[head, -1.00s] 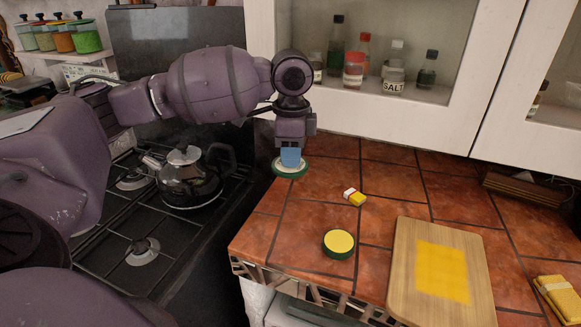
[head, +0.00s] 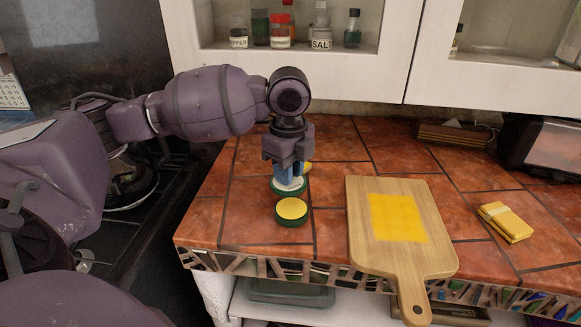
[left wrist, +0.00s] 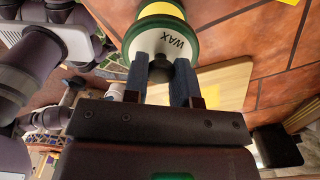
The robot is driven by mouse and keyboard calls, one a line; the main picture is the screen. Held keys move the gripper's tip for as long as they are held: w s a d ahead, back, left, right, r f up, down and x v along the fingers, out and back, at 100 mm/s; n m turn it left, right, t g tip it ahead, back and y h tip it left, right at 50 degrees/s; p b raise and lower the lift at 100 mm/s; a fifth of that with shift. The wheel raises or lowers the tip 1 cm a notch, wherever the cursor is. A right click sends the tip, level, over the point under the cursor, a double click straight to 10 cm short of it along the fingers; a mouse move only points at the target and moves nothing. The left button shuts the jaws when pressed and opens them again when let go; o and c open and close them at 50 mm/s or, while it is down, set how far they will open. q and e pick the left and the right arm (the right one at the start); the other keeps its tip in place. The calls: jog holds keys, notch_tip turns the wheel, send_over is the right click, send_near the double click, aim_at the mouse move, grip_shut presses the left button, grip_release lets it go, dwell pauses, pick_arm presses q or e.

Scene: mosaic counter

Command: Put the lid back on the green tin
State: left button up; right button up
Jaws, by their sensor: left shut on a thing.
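The green tin (head: 292,212) stands upright and uncovered on the tiled counter near its front edge, its round yellow contents facing up. My left gripper (head: 289,178) points down and is shut on the lid (head: 287,188), a white disc with a green rim. The lid is just behind the tin in the head view; I cannot tell its exact height. In the left wrist view the lid (left wrist: 163,43) reads "WAX" and sits at the blue fingertips (left wrist: 160,68). The tin's yellow top (left wrist: 161,10) shows just beyond it. My right gripper is not in view.
A cutting board (head: 438,245) with a yellow patch (head: 397,217) lies right of the tin. A small yellow block (head: 307,167) is partly hidden behind my gripper. A folded yellow cloth (head: 507,222) lies farther right. The stove is at left, and cabinets stand behind.

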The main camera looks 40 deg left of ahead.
aim_at(292, 188)
pick_arm(q)
jog(key=shift+d+r+m, duration=0.25)
jog(key=shift+d+m, duration=0.1)
jog(key=shift+m, duration=0.65)
jog(key=shift+w+f+m, duration=0.1)
jog(key=shift+f+m, duration=0.05)
jog(key=shift+m, duration=0.25)
jog(key=shift+f+b, duration=0.8)
jog(key=shift+f, duration=0.25)
notch_tip(292, 188, down, 2)
jog(key=shift+f+b, duration=0.1)
jog(key=shift+b, duration=0.7)
jog(key=shift+f, duration=0.95)
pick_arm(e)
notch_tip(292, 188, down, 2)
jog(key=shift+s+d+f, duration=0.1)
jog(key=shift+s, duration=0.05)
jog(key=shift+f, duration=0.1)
